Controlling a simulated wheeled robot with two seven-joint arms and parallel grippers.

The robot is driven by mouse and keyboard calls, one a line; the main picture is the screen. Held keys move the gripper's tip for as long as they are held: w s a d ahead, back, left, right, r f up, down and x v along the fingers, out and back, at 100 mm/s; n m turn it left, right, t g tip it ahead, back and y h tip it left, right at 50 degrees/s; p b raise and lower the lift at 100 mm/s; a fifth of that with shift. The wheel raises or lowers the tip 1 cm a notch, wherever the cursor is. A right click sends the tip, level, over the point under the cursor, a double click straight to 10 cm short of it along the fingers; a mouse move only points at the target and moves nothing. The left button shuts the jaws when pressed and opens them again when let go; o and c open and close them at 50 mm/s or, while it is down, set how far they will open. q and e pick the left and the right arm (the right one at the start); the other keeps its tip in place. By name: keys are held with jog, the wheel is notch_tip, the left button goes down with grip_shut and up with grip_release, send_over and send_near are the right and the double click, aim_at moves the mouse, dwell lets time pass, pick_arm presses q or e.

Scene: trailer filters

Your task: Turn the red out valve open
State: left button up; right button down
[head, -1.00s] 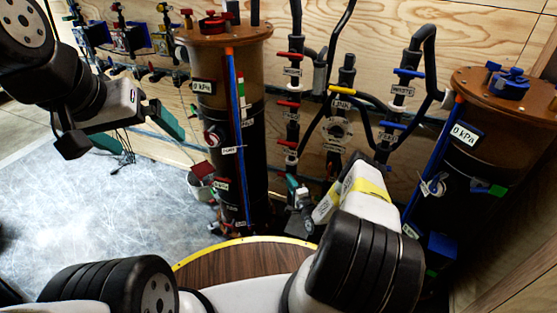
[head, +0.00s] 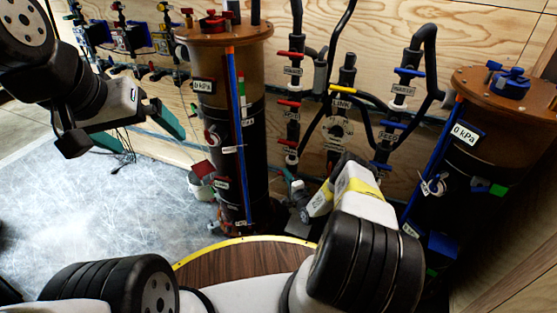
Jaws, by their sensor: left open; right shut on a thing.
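Red valve handles sit on the pipe beside the left dark column, an upper one (head: 290,54), a middle one (head: 288,102) and a lower one (head: 287,144). Their labels are too small to read surely. My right gripper (head: 287,175) reaches in from below and is shut at the pipe's lower part, just under the lower red handle. What lies between its fingers is hidden; it appears to be the red out valve's handle. My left gripper (head: 158,130) is open and empty at the left, away from the valves.
The left column (head: 231,130) and the right column (head: 480,150) each carry a 0 kPa display. A yellow handle (head: 342,90) and blue handles (head: 409,72) sit on pipes between them.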

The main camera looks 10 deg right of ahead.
jog(key=n+g+h, duration=0.1)
jog(key=n+g, duration=0.1)
jog(key=shift+n+g, duration=0.3)
jog(key=n+g+h, duration=0.2)
jog(key=g, duration=0.1)
jog(key=shift+a+n, duration=0.15)
jog(key=shift+n, duration=0.25)
jog(key=n+g+h, duration=0.2)
jog(key=h, duration=0.1)
jog(key=shift+g, duration=0.3)
jog(key=shift+n+g+h, duration=0.8)
jog(key=shift+g+h, duration=0.1)
jog(key=shift+h, duration=0.2)
jog(key=c, duration=1.5)
grip_release()
